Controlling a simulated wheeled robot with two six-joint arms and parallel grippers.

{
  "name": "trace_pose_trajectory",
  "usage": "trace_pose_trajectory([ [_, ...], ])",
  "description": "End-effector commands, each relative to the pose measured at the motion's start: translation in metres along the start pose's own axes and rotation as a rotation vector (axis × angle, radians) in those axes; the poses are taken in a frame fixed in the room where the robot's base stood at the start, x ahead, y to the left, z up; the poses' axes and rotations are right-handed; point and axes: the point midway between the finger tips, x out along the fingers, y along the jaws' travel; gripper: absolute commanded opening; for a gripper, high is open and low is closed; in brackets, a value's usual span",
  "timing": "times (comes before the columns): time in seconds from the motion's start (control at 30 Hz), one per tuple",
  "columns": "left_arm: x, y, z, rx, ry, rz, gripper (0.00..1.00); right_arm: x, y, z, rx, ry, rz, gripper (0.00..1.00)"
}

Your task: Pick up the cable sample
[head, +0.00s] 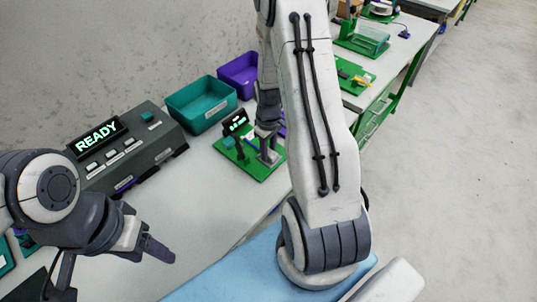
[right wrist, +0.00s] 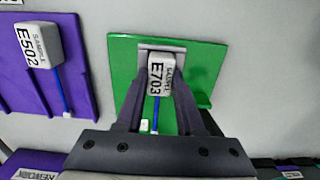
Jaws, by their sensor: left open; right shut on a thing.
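The cable sample (right wrist: 160,72) is a grey block marked SAMPLE E703 with a thin blue cable (right wrist: 155,112). In the right wrist view it stands at a grey holder on a green board (right wrist: 125,75). My right gripper (right wrist: 158,85) is shut on the block, with one dark finger on each side. In the head view this gripper (head: 268,133) is low over the green board (head: 257,172), and my arm hides part of it. I cannot tell whether the block is clear of the holder. My left gripper (head: 150,245) is open and empty at lower left, away from the board.
A purple board (right wrist: 75,90) with another block marked E502 (right wrist: 38,45) lies left of the green board in the wrist view. A dark box showing READY (head: 130,145), a teal bin (head: 200,108) and a purple bin (head: 232,78) line the table's back. The table front (head: 205,220) is clear.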

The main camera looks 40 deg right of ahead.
Motion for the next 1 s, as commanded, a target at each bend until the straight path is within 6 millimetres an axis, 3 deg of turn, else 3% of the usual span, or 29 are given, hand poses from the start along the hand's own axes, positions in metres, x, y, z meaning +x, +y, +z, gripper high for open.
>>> trace_pose_trajectory([
  [0.37, 0.001, 0.000, 0.000, 0.000, 0.000, 0.000, 0.60, -0.011, 0.001, -0.001, 0.000, 0.003, 0.002, 0.00],
  [0.57, 0.004, 0.000, 0.000, 0.000, 0.000, 0.000, 0.60, -0.044, 0.001, -0.002, 0.000, 0.007, 0.005, 0.00],
  [1.0, 0.012, -0.001, 0.001, 0.000, 0.000, 0.000, 0.60, -0.097, 0.030, 0.089, 0.005, 0.002, 0.003, 0.00],
])
